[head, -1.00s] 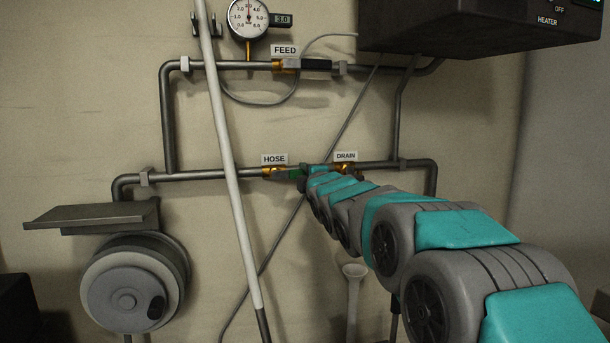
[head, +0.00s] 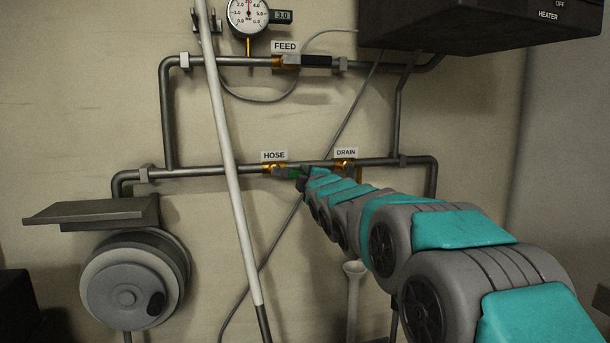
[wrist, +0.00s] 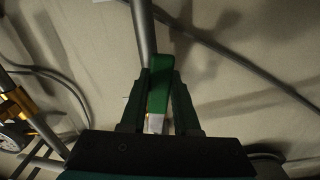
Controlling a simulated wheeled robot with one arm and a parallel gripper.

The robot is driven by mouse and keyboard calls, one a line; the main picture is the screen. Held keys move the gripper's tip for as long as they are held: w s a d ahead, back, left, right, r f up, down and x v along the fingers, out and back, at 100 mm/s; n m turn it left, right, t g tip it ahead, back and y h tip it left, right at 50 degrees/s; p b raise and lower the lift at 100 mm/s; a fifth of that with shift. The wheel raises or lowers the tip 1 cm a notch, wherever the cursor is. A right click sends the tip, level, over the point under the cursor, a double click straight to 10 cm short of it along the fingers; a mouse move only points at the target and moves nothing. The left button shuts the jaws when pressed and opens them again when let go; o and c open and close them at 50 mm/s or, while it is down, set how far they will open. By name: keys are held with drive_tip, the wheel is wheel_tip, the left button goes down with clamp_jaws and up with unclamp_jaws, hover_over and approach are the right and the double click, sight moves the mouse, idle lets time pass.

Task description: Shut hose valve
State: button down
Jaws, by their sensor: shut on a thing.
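The hose valve (head: 273,168) has a brass body on the lower pipe, under the HOSE label (head: 274,155). Its green handle (wrist: 160,85) shows between my fingers in the wrist view. In the head view the handle extends right from the body, a little below the pipe line. My gripper (head: 299,177) is at the handle's right part and hides some of it. In the wrist view my gripper (wrist: 157,100) is shut on the handle, one finger on each side.
The drain valve (head: 345,164) is on the same pipe, just right of my gripper. The feed valve (head: 286,62) is on the upper pipe. A white pole (head: 232,170) leans across the pipes left of the hose valve. A thin cable (head: 345,120) runs diagonally behind.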

drive_tip(key=s+a+f+m+b, duration=0.2)
drive_tip(key=a+f+m+b, duration=0.2)
drive_tip(key=m, duration=1.1)
drive_tip(key=shift+a+f+m+b, duration=0.4)
drive_tip(key=shift+a+f, duration=0.5)
drive_tip(key=shift+a, duration=0.4)
drive_tip(key=c, duration=0.6)
unclamp_jaws()
drive_tip(key=shift+c, duration=0.2)
drive_tip(key=shift+s+r, duration=0.1)
